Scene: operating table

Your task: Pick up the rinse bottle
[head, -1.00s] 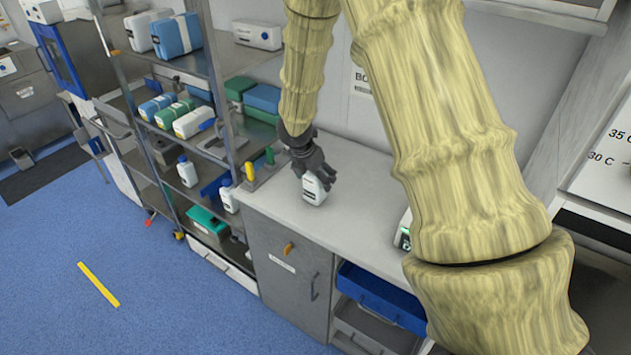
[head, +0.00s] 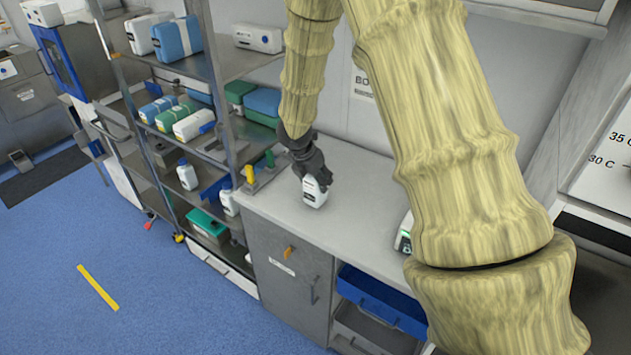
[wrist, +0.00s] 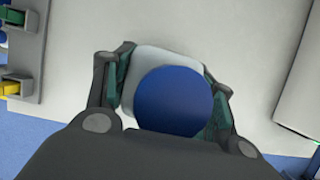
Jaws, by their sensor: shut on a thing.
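The rinse bottle (head: 314,193) is a white bottle with a dark label, on or just above the grey-white counter near its front left part; I cannot tell whether its base touches. My gripper (head: 311,177) comes down over it from above and is shut on it. In the wrist view the bottle's round blue cap (wrist: 173,101) faces the camera, with the white body (wrist: 165,59) behind it. The two fingers of my gripper (wrist: 166,92) press on opposite sides of the body. The gripper hides the bottle's top in the head view.
A holder with a yellow (head: 250,174) and a green (head: 270,159) item stands left of the bottle. A device with a green display (head: 404,235) is on the counter to the right. A metal shelf rack (head: 222,70) with bottles and packs stands at the left. The counter (head: 361,195) between is clear.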

